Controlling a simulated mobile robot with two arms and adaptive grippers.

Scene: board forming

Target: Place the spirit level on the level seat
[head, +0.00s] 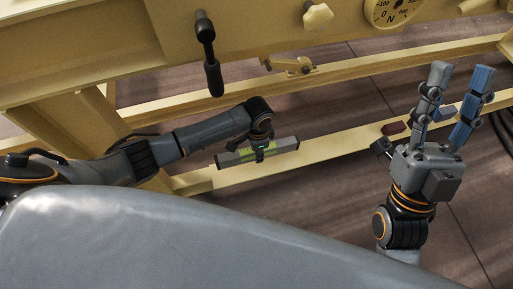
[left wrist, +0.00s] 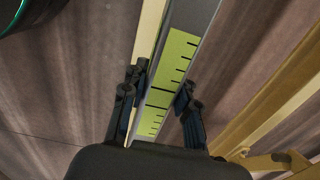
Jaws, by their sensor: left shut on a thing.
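The spirit level (head: 287,146) is a grey bar with a yellow-green scale. My left gripper (head: 262,150) is shut on its middle and holds it over the lower cream rail. The left wrist view shows the spirit level (left wrist: 180,55) running lengthwise between the two dark fingers of my left gripper (left wrist: 159,97). My right gripper (head: 460,76) is open and empty at the right, fingers pointing up. I cannot tell which part is the level seat.
A large cream machine frame (head: 100,60) spans the back, with a black handle (head: 208,55), a round dial (head: 391,10) and a knob (head: 318,16). A small bracket (head: 296,67) sits on the upper rail.

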